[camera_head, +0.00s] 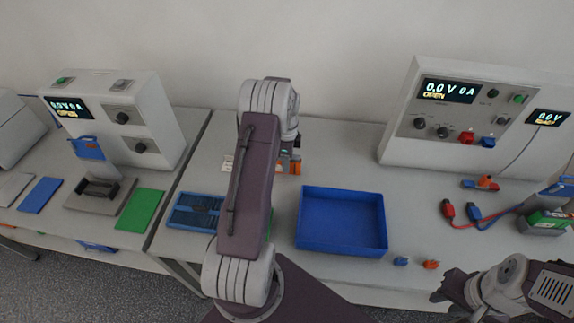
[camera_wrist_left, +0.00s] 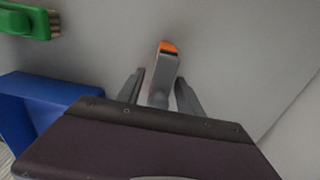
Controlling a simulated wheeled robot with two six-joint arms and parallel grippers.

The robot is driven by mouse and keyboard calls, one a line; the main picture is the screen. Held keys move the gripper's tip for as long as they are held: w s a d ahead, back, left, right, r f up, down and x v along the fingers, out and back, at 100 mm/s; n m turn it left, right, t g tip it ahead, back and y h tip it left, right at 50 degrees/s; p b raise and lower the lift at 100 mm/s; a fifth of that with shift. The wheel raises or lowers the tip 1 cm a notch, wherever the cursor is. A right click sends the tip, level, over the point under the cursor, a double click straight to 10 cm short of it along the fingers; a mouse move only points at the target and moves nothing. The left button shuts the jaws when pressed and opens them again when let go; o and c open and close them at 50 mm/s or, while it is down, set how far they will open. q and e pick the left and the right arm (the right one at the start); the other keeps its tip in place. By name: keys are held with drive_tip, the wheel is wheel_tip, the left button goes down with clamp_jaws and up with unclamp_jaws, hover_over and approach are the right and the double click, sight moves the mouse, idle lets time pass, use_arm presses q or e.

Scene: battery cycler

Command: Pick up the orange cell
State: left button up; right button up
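The orange cell (camera_head: 296,168) is on the middle table, mostly hidden behind my left arm in the head view. In the left wrist view the cell (camera_wrist_left: 168,49) shows an orange end and a grey body. My left gripper (camera_wrist_left: 160,86) has its two fingers apart, one on each side of the cell, with a visible gap at the left finger. In the head view my left gripper (camera_head: 289,160) is at the cell, partly hidden by the arm. My right gripper (camera_head: 445,292) is low at the right, away from the cell; its finger opening is unclear.
A blue tray (camera_head: 340,250) stands in front right of the cell. A green object (camera_wrist_left: 25,20) shows in the left wrist view. A blue rack (camera_head: 182,222) lies left of my arm. A cycler (camera_head: 400,150) with red and blue leads stands at right.

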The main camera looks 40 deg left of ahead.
use_arm(q)
clamp_jaws()
idle(1.2)
